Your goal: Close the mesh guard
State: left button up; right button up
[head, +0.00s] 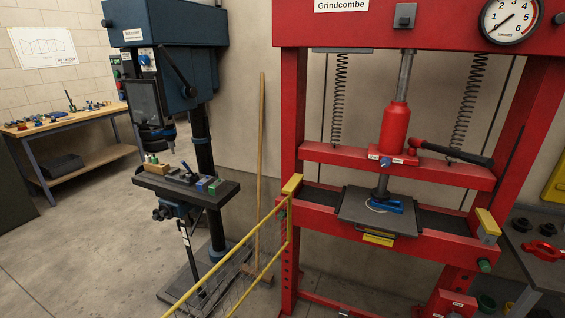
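The mesh guard (228,256) is a yellow-framed panel with thin mesh. It meets the red press (288,130) at the left post and stands swung out from the press front, towards me. Its near end runs out of the picture at the bottom. The front of the press is uncovered, so the bed plate (352,210) with a blue part (386,207) on it shows. A yellow block (487,222) sits on the right end of the press bed. Neither of my grippers is in view.
A blue drill press (180,20) stands left of the guard, with a broom (262,150) behind. A workbench (75,121) is at far left. A dark table (545,265) with a red handwheel part (541,251) is at the right. The floor at lower left is clear.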

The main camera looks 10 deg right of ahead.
aim_at(172, 310)
jog(key=i+j+z, duration=0.2)
jog(key=j+z, duration=0.2)
jog(key=j, duration=0.15)
jog(key=i+j+z, duration=0.15)
jog(key=j+z, duration=0.25)
jog(key=j, duration=0.15)
jog(key=j+z, duration=0.85)
jog(key=j, duration=0.35)
jog(key=k+j+z, duration=0.15)
jog(key=j+z, duration=0.25)
jog(key=j, duration=0.15)
